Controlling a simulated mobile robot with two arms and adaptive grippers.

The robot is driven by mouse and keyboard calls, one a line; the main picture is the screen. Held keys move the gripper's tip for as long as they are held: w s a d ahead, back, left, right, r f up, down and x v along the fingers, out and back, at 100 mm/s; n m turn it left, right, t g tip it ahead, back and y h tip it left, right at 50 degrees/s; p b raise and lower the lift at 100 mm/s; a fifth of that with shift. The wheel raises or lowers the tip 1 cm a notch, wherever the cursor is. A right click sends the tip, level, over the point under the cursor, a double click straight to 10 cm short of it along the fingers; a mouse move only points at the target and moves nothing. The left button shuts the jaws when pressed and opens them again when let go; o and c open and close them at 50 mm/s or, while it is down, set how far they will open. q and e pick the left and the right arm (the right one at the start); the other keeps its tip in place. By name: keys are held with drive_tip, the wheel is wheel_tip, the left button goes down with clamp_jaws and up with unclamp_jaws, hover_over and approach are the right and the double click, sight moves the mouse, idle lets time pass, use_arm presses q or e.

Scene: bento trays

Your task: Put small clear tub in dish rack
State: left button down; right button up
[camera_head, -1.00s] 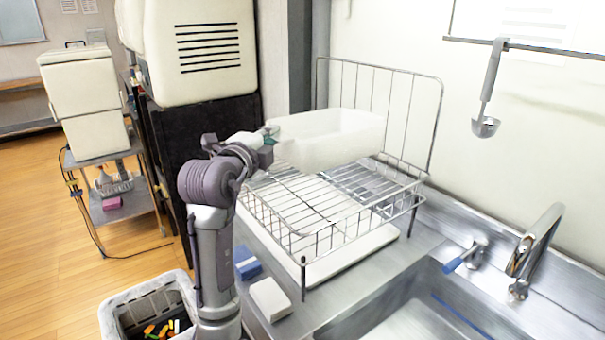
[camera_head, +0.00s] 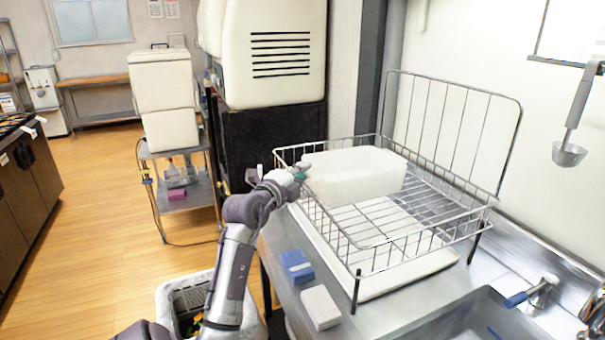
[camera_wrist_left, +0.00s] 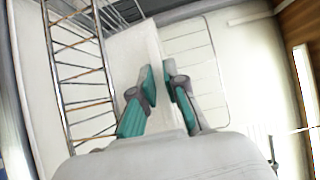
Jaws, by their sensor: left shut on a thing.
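My left gripper (camera_head: 300,172) is shut on the tub's left end wall. In the left wrist view my teal fingertips (camera_wrist_left: 160,77) pinch the pale tub wall (camera_wrist_left: 125,60), and the rack's wires (camera_wrist_left: 80,75) show to the left. My right gripper is out of view.
A blue sponge (camera_head: 296,266) and a white block (camera_head: 320,307) lie on the metal counter before the rack. The sink (camera_head: 465,322) and tap (camera_head: 540,290) are at the lower right. A large cream appliance (camera_head: 275,50) stands behind my gripper. A grey bin (camera_head: 170,300) is below.

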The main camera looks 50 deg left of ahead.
use_arm(q)
drive_tip(key=shift+f, duration=0.15)
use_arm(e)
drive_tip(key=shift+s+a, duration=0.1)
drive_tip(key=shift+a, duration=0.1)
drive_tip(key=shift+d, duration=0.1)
use_arm(q)
drive_tip(key=shift+f, duration=0.6)
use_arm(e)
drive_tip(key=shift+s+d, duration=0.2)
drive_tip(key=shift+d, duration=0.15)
use_arm(q)
drive_tip(key=c, duration=1.2)
unclamp_jaws()
